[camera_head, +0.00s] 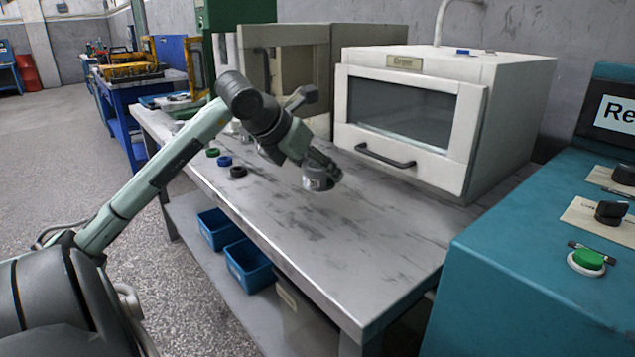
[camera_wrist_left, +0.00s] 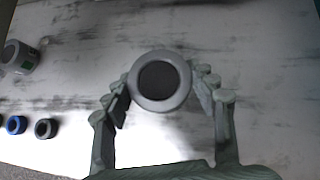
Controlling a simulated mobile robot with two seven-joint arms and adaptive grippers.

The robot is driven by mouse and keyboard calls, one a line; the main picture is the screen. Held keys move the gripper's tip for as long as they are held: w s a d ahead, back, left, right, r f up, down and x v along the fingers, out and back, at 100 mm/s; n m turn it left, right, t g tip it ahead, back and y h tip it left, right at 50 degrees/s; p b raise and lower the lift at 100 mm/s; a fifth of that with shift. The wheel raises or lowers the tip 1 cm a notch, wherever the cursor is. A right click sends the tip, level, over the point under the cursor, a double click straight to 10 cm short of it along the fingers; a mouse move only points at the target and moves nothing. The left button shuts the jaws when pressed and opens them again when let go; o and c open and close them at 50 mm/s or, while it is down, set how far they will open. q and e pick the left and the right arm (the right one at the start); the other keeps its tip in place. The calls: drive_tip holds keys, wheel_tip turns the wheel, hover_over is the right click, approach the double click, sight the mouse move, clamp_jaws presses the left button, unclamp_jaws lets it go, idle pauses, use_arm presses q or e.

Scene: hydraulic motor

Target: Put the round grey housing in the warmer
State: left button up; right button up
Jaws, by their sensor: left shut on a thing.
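The round grey housing (camera_head: 317,180) is held in my left gripper (camera_head: 322,168), raised over the grey workbench. In the left wrist view the housing (camera_wrist_left: 160,80) shows as a grey ring with a dark round middle. The fingers of my left gripper (camera_wrist_left: 163,100) close on it from both sides. A white oven-like box (camera_head: 415,115) with a glass window and a dark handle stands on the bench, its front closed. A beige cabinet (camera_head: 285,65) stands behind it to the left. Which one is the warmer I cannot tell. My right gripper is not in view.
Small green (camera_head: 212,152), blue (camera_head: 224,161) and black (camera_head: 238,171) rings lie near the bench's left edge. A grey cylinder with a green label (camera_wrist_left: 20,58) stands near them. A teal control console (camera_head: 540,255) is at right. The bench front (camera_head: 370,270) is clear.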

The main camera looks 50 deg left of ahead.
sight(318, 185)
use_arm(q)
drive_tip(key=shift+f, duration=1.75)
drive_tip(key=shift+f, duration=0.15)
drive_tip(key=o, duration=1.6)
